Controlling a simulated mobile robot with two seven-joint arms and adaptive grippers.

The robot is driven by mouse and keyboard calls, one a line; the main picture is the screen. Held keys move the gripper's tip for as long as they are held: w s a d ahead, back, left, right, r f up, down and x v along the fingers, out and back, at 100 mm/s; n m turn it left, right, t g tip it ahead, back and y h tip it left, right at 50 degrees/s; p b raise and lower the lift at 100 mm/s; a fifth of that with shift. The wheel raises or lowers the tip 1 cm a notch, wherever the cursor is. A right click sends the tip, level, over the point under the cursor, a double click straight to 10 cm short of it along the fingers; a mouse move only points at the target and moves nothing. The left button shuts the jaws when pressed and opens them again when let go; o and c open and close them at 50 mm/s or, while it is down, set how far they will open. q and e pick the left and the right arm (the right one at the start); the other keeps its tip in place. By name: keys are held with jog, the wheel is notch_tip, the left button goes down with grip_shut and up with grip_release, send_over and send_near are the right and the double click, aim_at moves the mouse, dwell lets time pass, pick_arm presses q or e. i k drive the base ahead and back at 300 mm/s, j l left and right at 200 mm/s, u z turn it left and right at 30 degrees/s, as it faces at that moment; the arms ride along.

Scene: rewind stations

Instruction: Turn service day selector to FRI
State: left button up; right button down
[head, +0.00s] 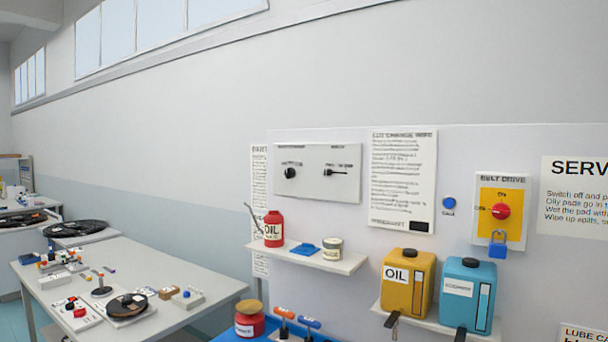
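A pale grey panel (318,196) on the wall carries two black controls. On its left is a round black knob (290,173). On its right is a black pointer-like control (336,172) lying roughly level. The small lettering around both is too blurred to read, so I cannot tell which is the service day selector or which day it points to. Neither of my grippers is in the head view.
A wall shelf (345,262) below the panel holds a red oil can (273,229), a blue item and a small tin. Yellow (408,282) and blue (467,296) containers stand lower right. A belt drive switch (501,211) with blue padlock is at right. A cluttered table (150,262) is left.

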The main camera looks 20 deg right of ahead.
aim_at(290, 172)
jog(key=i+j+z, duration=0.1)
jog(key=i+j, duration=0.15)
jog(key=i+j+z, duration=0.15)
jog(key=j, duration=0.25)
jog(key=i+j+z, duration=0.1)
jog(key=i+j, duration=0.2)
jog(key=i+j+z, duration=0.1)
jog(key=j, duration=0.35)
jog(key=i, duration=0.1)
